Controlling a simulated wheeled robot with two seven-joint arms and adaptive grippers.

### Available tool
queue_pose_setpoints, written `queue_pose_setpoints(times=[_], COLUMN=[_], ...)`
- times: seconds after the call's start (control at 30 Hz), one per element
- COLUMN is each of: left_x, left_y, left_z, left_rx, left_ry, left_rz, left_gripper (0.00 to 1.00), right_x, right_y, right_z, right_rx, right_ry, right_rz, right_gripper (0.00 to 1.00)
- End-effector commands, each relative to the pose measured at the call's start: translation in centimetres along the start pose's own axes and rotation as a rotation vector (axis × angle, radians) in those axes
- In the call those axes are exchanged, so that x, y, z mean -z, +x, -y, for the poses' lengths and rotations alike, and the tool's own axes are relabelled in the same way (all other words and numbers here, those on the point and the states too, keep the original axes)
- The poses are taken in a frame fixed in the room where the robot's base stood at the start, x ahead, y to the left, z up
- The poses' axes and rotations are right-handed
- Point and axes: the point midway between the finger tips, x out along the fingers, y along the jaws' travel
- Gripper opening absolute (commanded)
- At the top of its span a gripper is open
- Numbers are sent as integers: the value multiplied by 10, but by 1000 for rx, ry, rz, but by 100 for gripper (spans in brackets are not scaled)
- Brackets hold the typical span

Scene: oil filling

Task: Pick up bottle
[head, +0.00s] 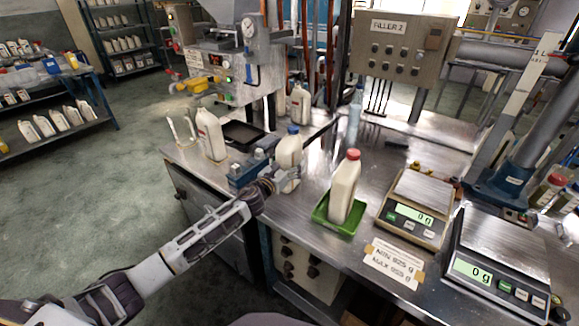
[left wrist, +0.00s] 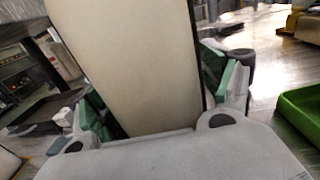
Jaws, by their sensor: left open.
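A cream bottle with a blue cap (head: 289,150) stands on the metal bench, near the bench's left part. My left gripper (head: 283,181) is low at this bottle, with its jaws open around it. In the left wrist view, the bottle (left wrist: 130,65) fills the middle between the two green-padded fingers of the left gripper (left wrist: 158,92). Its cap is out of that view. A second cream bottle, with a red cap (head: 345,188), stands in a green tray (head: 325,219) to the right. My right gripper does not show.
Two scales (head: 412,213) (head: 497,259) reading 0 g stand at the right. More bottles (head: 211,135) (head: 300,103) and a clear bottle (head: 354,115) stand farther back. A black tray (head: 242,134) lies behind the gripper. A filler panel (head: 400,48) rises at the back.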

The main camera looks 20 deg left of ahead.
Motion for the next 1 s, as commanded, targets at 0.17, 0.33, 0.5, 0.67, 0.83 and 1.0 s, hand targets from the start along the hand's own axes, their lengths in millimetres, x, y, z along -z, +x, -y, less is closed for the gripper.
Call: queue_pose_setpoints(times=[0.17,0.33,0.5,0.67,0.83,1.0], left_x=[0,0,0,0,0,0], left_y=[0,0,0,0,0,0], left_z=[0,0,0,0,0,0], left_rx=[0,0,0,0,0,0], left_ry=[0,0,-1,0,0,0], left_rz=[0,0,0,0,0,0], left_gripper=[81,81,63,43,21,0], right_x=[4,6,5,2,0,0], right_y=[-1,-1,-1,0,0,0], right_z=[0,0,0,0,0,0], right_rx=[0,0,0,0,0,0], right_ry=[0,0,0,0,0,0], right_rz=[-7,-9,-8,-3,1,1], right_gripper=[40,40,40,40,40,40])
